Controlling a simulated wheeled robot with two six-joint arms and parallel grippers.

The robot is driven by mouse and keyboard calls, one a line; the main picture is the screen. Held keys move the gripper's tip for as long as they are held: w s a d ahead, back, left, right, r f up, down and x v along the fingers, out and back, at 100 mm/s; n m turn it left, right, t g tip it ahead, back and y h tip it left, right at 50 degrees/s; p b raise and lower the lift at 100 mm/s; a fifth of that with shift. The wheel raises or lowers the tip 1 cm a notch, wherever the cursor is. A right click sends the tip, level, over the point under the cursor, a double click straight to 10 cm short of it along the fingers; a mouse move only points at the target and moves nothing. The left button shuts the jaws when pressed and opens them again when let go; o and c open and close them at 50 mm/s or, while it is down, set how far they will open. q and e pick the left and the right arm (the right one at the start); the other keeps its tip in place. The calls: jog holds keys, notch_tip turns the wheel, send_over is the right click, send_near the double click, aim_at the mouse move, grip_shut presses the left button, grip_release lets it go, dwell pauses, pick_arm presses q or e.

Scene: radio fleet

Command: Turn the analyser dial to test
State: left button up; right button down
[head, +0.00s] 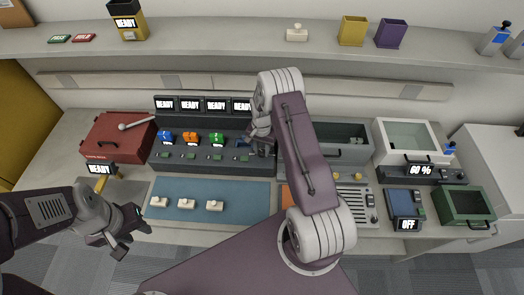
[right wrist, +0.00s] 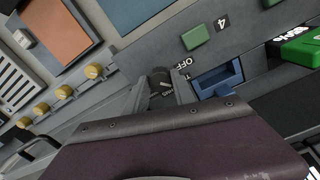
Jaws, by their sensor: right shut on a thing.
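The analyser dial (right wrist: 160,77) is a small dark round knob in the right wrist view, on a grey panel with white lettering around it. "OFF" is readable; the other labels are partly covered, and I cannot tell which one the dial points to. My right gripper (right wrist: 158,92) is shut on the dial, with a finger on each side. In the head view my right gripper (head: 262,146) is at the right end of the dark rack and hides the dial. My left gripper (head: 130,231) is open and empty, above the bench's front edge at left.
The dark rack (head: 190,168) holds blue, orange and green radios below READY screens; its blue slot (right wrist: 218,78) beside the dial is empty. A red toolbox (head: 110,130) is at left, grey and green bins at right.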

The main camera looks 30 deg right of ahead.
aim_at(262, 151)
dwell(0.4)
jog(key=c, duration=1.1)
grip_release()
jog(key=shift+o, duration=0.2)
jog(key=shift+w+r, duration=0.1)
jog(key=shift+r, duration=0.25)
notch_tip(262, 151, up, 8)
jog(key=b, duration=0.2)
jog(key=shift+r, duration=0.25)
